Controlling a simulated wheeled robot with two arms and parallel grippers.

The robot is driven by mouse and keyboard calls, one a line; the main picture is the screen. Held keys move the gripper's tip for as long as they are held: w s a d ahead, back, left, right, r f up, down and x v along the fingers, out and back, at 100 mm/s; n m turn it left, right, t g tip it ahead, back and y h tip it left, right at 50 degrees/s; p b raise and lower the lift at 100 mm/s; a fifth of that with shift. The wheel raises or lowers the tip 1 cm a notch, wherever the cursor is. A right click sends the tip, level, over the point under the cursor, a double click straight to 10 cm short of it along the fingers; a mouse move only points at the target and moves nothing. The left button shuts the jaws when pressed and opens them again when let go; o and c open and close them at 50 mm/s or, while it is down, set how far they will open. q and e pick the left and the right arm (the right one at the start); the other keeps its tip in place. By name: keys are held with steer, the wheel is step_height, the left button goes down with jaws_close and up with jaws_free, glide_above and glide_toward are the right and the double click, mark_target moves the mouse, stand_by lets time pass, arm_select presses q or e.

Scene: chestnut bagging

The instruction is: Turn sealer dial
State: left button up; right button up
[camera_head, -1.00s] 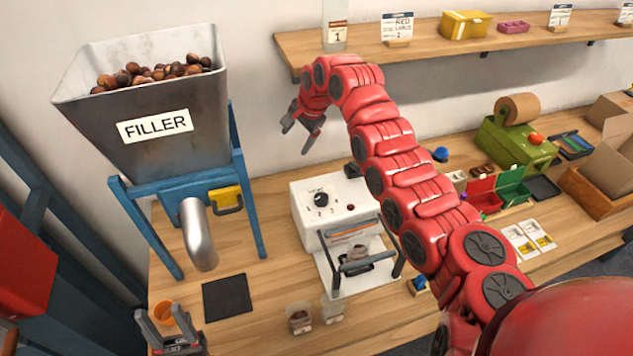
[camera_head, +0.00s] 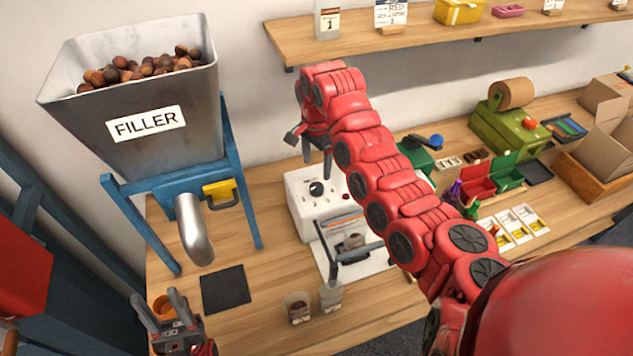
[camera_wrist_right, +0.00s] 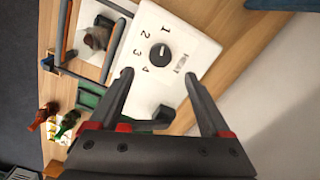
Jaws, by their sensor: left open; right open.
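The white sealer (camera_head: 308,202) stands on the wooden table with a black round dial (camera_head: 317,188) on its sloped panel. In the right wrist view the dial (camera_wrist_right: 160,51) shows beside the numbers 2, 3, 4 and the word HEAT; its white pointer mark is small. My right gripper (camera_head: 310,150) is open and empty above the sealer; in its wrist view the two fingertips (camera_wrist_right: 157,75) are spread with the dial ahead of them, apart from it.
The filler (camera_head: 150,120) with chestnuts stands left of the sealer. A clear bag with chestnuts sits at the sealer's bar (camera_head: 359,254). A shelf (camera_head: 420,45) runs above.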

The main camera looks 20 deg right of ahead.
mark_target(317, 187)
step_height(317, 187, down, 8)
steer(key=shift+f, duration=0.15)
stand_by(0.3)
jaws_close()
stand_by(0.4)
